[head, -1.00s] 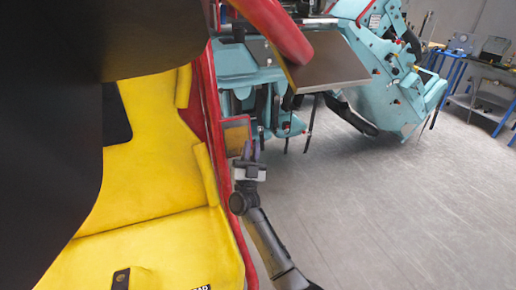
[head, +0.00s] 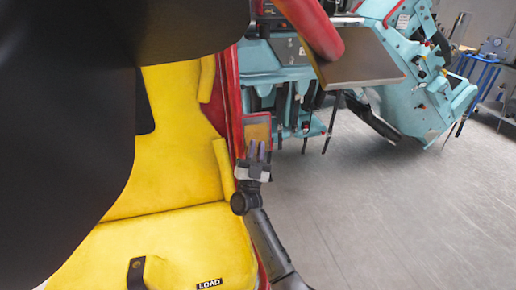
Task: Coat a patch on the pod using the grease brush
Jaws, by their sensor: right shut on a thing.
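The pod shows as a red shell with a yellow seat (head: 180,150) on the left side of the head view. A small tan-brown patch with a red border (head: 259,131) is on the pod's outer side, at the seat's right. My right gripper (head: 258,152) is just below and in front of this patch, fingers pointing up at it. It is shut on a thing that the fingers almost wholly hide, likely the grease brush. I cannot tell whether the bristles touch the pod. My left gripper is not in view.
A large dark surface fills the left and blocks part of the seat. A thick red bar (head: 312,27) hangs above, by a flat brown panel (head: 362,60). Teal machinery (head: 425,95) stands behind. A blue-framed bench (head: 485,80) is at far right. The grey floor (head: 400,210) is open.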

